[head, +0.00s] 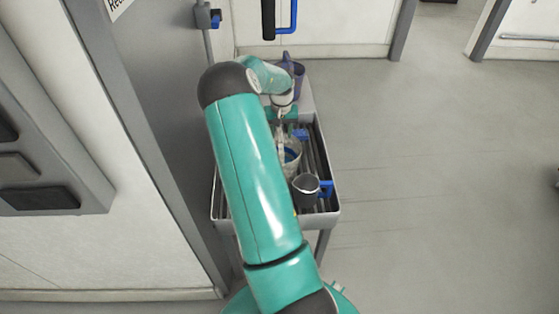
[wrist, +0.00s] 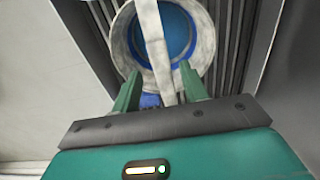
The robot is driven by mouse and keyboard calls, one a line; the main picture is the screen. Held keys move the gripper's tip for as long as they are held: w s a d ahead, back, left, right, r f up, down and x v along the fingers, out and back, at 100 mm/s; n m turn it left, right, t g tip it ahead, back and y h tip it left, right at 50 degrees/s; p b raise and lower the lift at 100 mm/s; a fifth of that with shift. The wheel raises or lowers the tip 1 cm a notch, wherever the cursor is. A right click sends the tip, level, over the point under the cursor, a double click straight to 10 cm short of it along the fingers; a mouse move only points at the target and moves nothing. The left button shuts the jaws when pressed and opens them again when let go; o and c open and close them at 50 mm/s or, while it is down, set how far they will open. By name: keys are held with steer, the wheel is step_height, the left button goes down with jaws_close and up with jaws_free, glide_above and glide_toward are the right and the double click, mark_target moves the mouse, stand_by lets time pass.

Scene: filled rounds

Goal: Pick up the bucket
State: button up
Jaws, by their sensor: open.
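The bucket (wrist: 122,45) is a pale, round container with a blue inside, seen from above in the wrist view. Its pale strap-like handle (wrist: 154,35) crosses over the opening and runs down between my fingers. In the head view the bucket (head: 292,166) stands in the grey tray, partly hidden by my arm. My gripper (wrist: 158,82) is open, its two green fingers at the near rim, one on each side of the handle. In the head view my gripper (head: 281,134) is above the tray; its fingertips are hard to make out. I cannot tell whether the fingers touch the bucket.
The slatted grey tray (head: 333,190) is on a stand beside a grey door frame. A grey mug (head: 305,188) with a blue handle stands just in front of the bucket. A purple jug-like container (head: 297,70) stands behind. The floor (head: 440,180) to the right is clear.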

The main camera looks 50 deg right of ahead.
step_height(320, 180, down, 4)
steer(key=shift+w+a+f, duration=0.15)
jaws_close()
stand_by(1.4)
